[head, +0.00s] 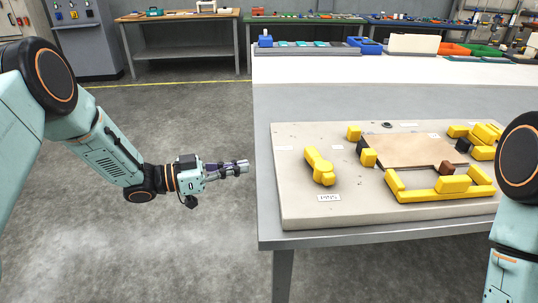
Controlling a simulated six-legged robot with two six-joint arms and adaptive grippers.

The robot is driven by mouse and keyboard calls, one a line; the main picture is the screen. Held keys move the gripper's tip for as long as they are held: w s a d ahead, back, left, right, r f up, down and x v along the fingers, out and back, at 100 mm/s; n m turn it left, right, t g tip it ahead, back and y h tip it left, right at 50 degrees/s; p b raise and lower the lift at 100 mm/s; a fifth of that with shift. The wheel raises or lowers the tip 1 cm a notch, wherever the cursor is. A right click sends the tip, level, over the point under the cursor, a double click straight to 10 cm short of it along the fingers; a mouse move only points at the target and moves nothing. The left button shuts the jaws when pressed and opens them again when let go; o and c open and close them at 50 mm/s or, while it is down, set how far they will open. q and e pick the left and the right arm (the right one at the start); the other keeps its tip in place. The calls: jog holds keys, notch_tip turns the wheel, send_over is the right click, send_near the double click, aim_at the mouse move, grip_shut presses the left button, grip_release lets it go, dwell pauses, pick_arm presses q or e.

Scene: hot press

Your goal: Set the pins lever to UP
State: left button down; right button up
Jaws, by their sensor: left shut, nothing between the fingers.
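A yellow lever (319,164), which I take to be the pins lever, sits at the left of the pale press plate (300,210). Its thicker, rounded end points to the near side, close to a small white label (328,198) whose text I cannot read for sure. I cannot tell which set position this is. My left gripper (244,167) is shut and empty, left of the table edge over the floor and apart from the lever, fingers pointing right. My right arm shows at the right edge, but its gripper is out of view.
A brown board (415,148) lies on the plate among yellow clamps and a yellow front frame (441,193). The grey table's (262,215) left edge lies between my left gripper and the lever. A rack (308,50) and bins stand at the back. The left floor is clear.

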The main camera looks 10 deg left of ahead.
jog(key=shift+d, duration=0.15)
grip_shut()
pick_arm(q)
jog(key=s+f+n+t+y, duration=0.1)
jog(key=s+f+n+y, duration=0.3)
jog(key=f, duration=0.4)
jog(key=s+f+n+y, duration=0.3)
jog(key=f+n+y, duration=0.2)
jog(key=f, duration=0.2)
jog(key=s+a+f+n+g+y, duration=0.1)
jog(key=s+f+g+y, duration=0.1)
jog(key=s, duration=0.8)
jog(key=s+a+f+n+g+y, duration=0.1)
jog(key=s+f+g+y, duration=0.1)
jog(key=s, duration=0.9)
jog(key=s+a+f+n+g+y, duration=0.1)
jog(key=s+f+g, duration=0.3)
jog(key=s, duration=0.7)
jog(key=shift+s+f+g+y, duration=0.15)
jog(key=shift+f+g+y, duration=0.2)
jog(key=shift+g+y, duration=0.4)
jog(key=shift+s+a+n, duration=0.1)
jog(key=shift+a+n, duration=0.05)
jog(key=shift+n, duration=0.15)
pick_arm(e)
jog(key=shift+w+a, duration=0.15)
jog(key=shift+a, duration=0.05)
